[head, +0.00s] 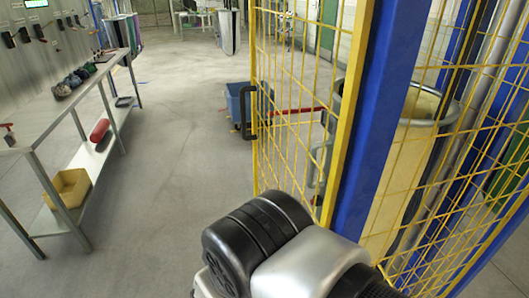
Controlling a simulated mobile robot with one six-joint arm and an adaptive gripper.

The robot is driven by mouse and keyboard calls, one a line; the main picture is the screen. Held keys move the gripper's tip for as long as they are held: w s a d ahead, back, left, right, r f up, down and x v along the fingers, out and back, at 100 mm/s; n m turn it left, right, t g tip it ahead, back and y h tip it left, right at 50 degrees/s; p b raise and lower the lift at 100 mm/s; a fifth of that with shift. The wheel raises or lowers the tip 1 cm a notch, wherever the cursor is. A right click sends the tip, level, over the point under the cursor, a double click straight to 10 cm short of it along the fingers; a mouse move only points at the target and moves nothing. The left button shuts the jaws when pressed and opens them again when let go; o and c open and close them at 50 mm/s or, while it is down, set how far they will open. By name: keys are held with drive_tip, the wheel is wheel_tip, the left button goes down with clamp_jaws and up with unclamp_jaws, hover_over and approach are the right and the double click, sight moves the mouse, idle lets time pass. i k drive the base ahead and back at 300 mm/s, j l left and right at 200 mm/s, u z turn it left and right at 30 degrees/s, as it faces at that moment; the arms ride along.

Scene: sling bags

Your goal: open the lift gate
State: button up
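The gate (257,165) is a yellow wire-mesh panel in a yellow frame, in the middle of the head view. A black handle (250,112) is on its left upright. Its right side stands by a thick blue post (383,125). No post shows against its left edge, and open floor lies beside it. My arm's black and silver links fill the bottom middle, in front of the gate's lower part. My gripper is not in view, so whether it touches the gate cannot be seen.
A large cream bag (408,150) hangs behind mesh at right. A bench (100,75) with a yellow tray (68,188) and red cylinder (99,130) stands at left. The floor between is clear.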

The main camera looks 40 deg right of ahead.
sight(365, 9)
drive_tip(key=j+z, duration=0.1)
drive_tip(key=z, duration=0.35)
drive_tip(key=i+j+z, duration=0.1)
drive_tip(key=z, duration=0.4)
drive_tip(key=j+z, duration=0.15)
drive_tip(key=z, duration=0.3)
drive_tip(key=i+j+z, duration=0.2)
drive_tip(key=j+z, duration=0.15)
drive_tip(key=i+j+z, duration=0.1)
drive_tip(key=j+z, duration=0.2)
drive_tip(key=j, duration=0.1)
